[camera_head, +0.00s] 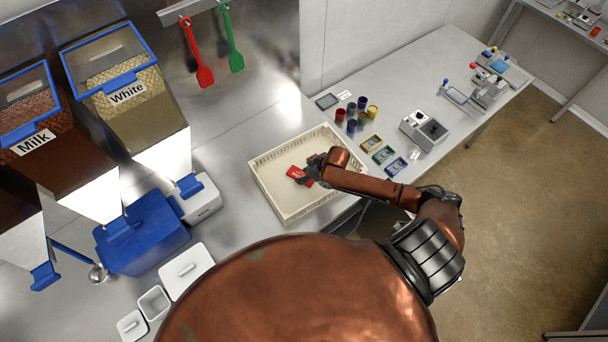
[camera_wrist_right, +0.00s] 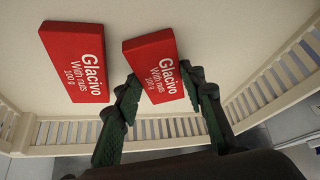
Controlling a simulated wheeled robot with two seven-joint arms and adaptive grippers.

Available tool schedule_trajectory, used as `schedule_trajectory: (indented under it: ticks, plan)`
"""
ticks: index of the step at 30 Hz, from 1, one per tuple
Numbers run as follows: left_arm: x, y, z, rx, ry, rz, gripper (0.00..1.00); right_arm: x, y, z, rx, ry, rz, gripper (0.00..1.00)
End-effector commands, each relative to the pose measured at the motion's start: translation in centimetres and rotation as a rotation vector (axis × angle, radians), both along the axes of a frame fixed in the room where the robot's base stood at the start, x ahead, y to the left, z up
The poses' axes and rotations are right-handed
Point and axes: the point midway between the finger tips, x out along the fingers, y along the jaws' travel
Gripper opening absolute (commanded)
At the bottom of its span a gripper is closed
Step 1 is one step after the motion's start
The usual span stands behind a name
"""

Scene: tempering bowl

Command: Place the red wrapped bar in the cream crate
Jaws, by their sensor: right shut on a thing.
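The cream crate (camera_head: 262,185) stands on the metal counter in the head view; its floor and slatted wall (camera_wrist_right: 70,135) show in the wrist view. My right gripper (camera_head: 312,172) reaches into the crate from the right. In the wrist view its green-lined fingers (camera_wrist_right: 160,78) are shut on a red wrapped bar (camera_wrist_right: 155,60) marked "Glacivo With nuts 100 g", over the crate floor. A second, matching red bar (camera_wrist_right: 75,60) lies flat to the left of it. In the head view the red bars (camera_head: 296,173) are partly hidden by the gripper. My left gripper is not in view.
Free metal counter lies behind the crate.

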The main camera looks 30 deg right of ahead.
Motion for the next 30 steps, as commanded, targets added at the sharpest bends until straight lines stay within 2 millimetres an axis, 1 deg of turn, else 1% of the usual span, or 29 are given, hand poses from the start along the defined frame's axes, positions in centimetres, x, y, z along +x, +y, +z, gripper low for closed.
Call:
schedule_trajectory:
  ticks: [9,10,17,26,30]
  plan:
    - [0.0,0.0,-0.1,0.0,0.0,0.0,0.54,0.0,0.0,-0.2,0.0,-0.001,-0.001,0.11]
    - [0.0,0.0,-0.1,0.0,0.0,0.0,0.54,0.0,0.0,-0.2,0.0,-0.001,-0.001,0.38]
    - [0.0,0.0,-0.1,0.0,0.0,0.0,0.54,0.0,0.0,-0.2,-0.001,0.0,0.0,0.54]
    - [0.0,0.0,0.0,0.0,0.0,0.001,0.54,0.0,0.0,-0.1,0.0,-0.001,-0.001,0.55]
    - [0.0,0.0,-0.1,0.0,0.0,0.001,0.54,-0.4,-0.3,0.9,-0.002,-0.002,0.0,0.55]
